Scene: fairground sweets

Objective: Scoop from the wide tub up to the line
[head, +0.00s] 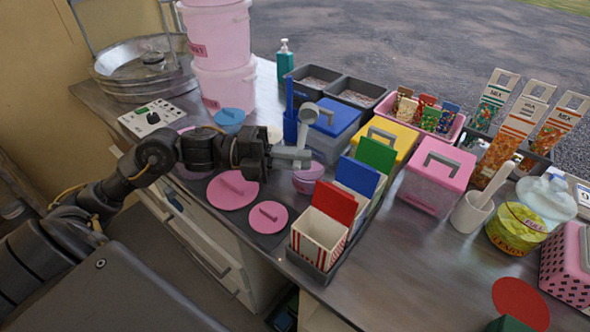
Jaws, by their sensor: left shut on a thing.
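My left gripper (298,158) is shut on the handle of a pale grey scoop (308,113). The scoop's round bowl is up, above the fingers, and its contents cannot be made out. The gripper is over the counter, just above a small pink-rimmed tub (308,178), which it partly hides. Pink round lids lie on a dark mat in front: a larger lid (232,190) and a smaller lid (267,217). I cannot tell which container is the wide tub, and no fill line is visible. My right gripper is not in view.
Striped cartons with a red flap (334,202) stand in a grey rack right of the gripper. Bins with blue (335,117), yellow (388,140) and pink lids (441,166) stand behind. Stacked pink buckets (226,85) stand back left. The front right counter (420,270) is mostly clear.

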